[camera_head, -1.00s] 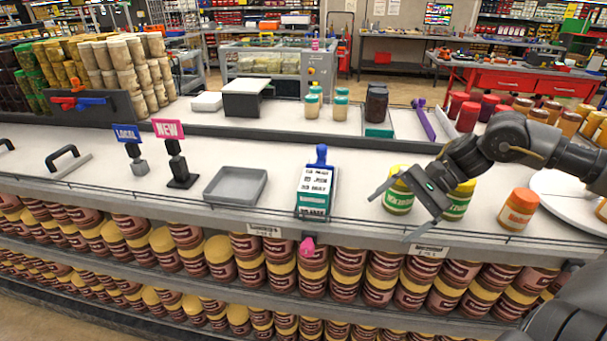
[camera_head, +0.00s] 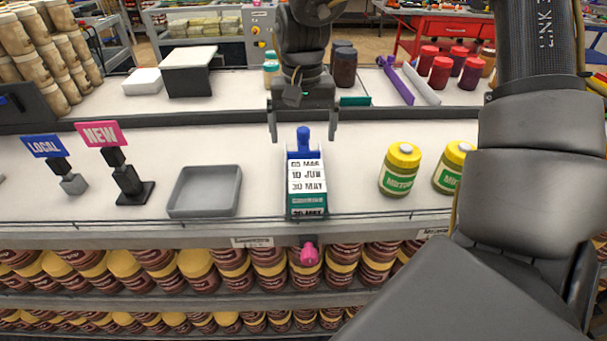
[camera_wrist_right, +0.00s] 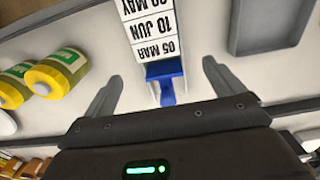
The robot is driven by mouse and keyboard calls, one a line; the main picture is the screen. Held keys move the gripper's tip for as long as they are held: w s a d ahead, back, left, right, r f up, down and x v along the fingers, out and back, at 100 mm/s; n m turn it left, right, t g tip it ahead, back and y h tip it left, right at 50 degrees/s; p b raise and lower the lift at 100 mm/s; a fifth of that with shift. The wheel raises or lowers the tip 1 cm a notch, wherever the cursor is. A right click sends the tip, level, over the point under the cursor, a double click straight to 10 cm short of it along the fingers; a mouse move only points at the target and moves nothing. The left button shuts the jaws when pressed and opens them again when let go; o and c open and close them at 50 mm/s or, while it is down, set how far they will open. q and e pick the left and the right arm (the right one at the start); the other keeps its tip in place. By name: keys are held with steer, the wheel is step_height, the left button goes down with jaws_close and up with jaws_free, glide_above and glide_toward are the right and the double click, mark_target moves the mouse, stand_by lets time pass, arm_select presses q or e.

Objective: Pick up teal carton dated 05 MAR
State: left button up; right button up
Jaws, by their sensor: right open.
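A row of teal cartons with white date tops stands in a tray on the counter. The carton dated 05 MAR (camera_head: 305,163) is the rearmost, against the blue pusher (camera_head: 304,145). In front of it are the 10 JUN carton (camera_head: 307,174) and the 30 MAY carton (camera_head: 307,187). My right gripper (camera_head: 303,136) is open and empty at the row's back end, its fingers on either side of the pusher. The right wrist view shows the 05 MAR top (camera_wrist_right: 158,50) beyond the open fingers (camera_wrist_right: 163,76). My left gripper is out of view.
A grey tray (camera_head: 204,212) sits left of the row, with LOCAL (camera_head: 42,146) and NEW (camera_head: 101,134) signs beyond. Yellow-lidded jars (camera_head: 400,170) stand to the right.

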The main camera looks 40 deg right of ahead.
mark_target(306, 164)
step_height(306, 164, down, 4)
steer(key=shift+s+f+p, duration=0.1)
steer(key=shift+f+p, duration=0.1)
steer(key=shift+p, duration=0.15)
steer(key=f, duration=0.1)
steer(key=f+p, duration=0.1)
steer(key=f, duration=0.2)
steer(key=shift+s+f+p, duration=0.15)
steer(key=shift+s+p, duration=0.2)
steer(key=shift+p, duration=0.05)
steer(key=shift+f, duration=0.25)
steer(key=shift+c, duration=0.3)
steer(key=c, duration=1)
